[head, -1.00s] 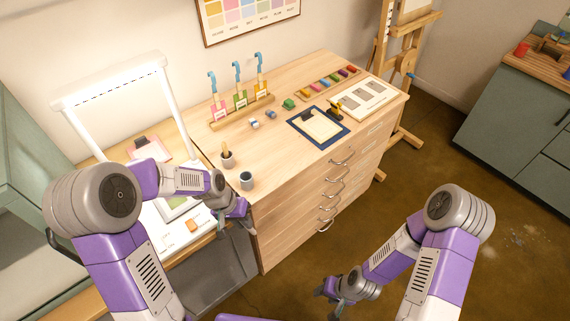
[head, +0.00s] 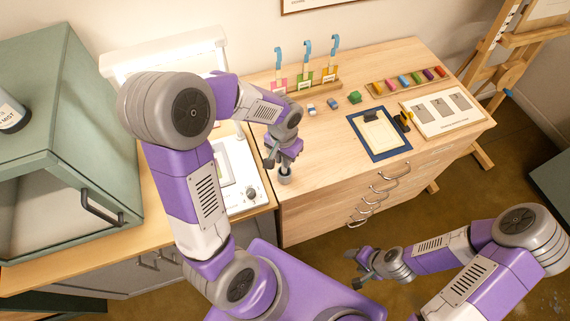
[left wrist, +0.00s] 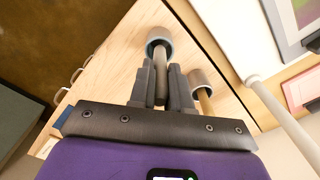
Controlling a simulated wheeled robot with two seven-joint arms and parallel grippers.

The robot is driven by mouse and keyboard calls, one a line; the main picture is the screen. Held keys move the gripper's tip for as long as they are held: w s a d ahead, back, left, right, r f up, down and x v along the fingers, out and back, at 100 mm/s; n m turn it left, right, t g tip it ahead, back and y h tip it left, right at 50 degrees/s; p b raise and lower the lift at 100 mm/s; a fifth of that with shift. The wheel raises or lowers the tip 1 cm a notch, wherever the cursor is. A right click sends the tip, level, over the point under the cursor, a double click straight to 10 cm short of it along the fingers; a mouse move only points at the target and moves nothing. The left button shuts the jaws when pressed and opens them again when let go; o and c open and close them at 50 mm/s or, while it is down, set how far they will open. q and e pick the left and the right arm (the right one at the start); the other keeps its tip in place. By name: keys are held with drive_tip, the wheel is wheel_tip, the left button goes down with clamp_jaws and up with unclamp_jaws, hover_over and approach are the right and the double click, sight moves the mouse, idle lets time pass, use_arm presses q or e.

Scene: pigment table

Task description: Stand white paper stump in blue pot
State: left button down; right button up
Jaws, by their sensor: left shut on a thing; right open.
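My left gripper (head: 284,158) is over the front left corner of the wooden cabinet top, just above a small grey pot (head: 285,177). In the left wrist view, its fingers (left wrist: 163,75) are shut on a pale grey-white stump (left wrist: 161,62). The stump's far end overlaps the mouth of the pot with the blue inside (left wrist: 166,33) and appears to be within its rim; how deep is hidden. A second grey pot (left wrist: 205,77) with a wooden stick in it (left wrist: 205,101) stands beside it. My right gripper (head: 363,267) is open and empty, away from the cabinet.
A rack (head: 310,88) with several blue-hooked tools stands at the back. The front middle of the top is clear.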

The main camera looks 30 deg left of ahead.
use_arm(q)
drive_tip(key=shift+w+f, duration=0.1)
drive_tip(key=shift+f, duration=1.9)
drive_tip(key=shift+f+b, duration=0.1)
drive_tip(key=shift+b, duration=0.3)
drive_tip(key=c, duration=1.1)
unclamp_jaws()
wheel_tip(320, 180, up, 12)
drive_tip(key=shift+r+p, duration=0.15)
drive_tip(key=shift+p, duration=0.95)
